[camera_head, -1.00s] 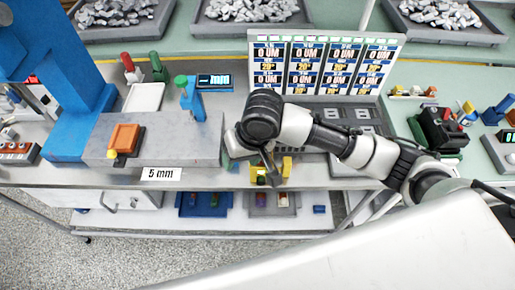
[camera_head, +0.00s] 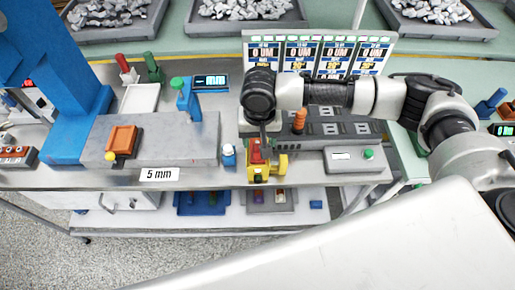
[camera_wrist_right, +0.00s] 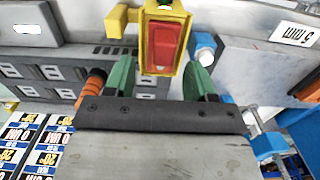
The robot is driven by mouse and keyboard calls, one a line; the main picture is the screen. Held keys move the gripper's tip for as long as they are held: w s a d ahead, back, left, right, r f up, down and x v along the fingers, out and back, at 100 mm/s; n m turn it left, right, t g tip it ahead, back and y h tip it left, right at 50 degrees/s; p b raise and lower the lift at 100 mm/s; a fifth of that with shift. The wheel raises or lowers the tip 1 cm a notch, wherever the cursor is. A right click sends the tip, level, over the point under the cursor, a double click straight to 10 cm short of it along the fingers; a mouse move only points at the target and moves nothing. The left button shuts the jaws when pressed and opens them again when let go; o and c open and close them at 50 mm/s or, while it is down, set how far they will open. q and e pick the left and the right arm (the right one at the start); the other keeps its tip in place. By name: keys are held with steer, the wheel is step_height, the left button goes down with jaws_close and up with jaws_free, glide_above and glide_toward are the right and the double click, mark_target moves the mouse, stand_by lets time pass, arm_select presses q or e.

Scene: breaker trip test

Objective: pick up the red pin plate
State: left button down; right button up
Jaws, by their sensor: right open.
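A red plate (camera_head: 256,154) sits upright in a yellow holder (camera_head: 281,166) near the front edge of the bench. In the right wrist view the red plate (camera_wrist_right: 164,45) is framed by the yellow holder (camera_wrist_right: 145,36). My right gripper (camera_head: 264,137) is just behind and above it. Its green fingers (camera_wrist_right: 160,78) are apart, one on each side of the holder and red plate in the picture, with nothing gripped. I cannot tell whether they touch. My left gripper is not in view.
A small blue-and-white bottle (camera_head: 228,156) stands close left of the holder. An orange knob (camera_head: 299,121) rises behind right. A grey block (camera_head: 190,138) and blue press (camera_head: 70,125) stand left.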

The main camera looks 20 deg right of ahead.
step_height(320, 180, down, 5)
steer(key=shift+w+a+r+p, duration=0.1)
steer(key=shift+w+a+p, duration=0.05)
steer(key=shift+p, duration=0.55)
steer(key=shift+r, duration=0.1)
jaws_close()
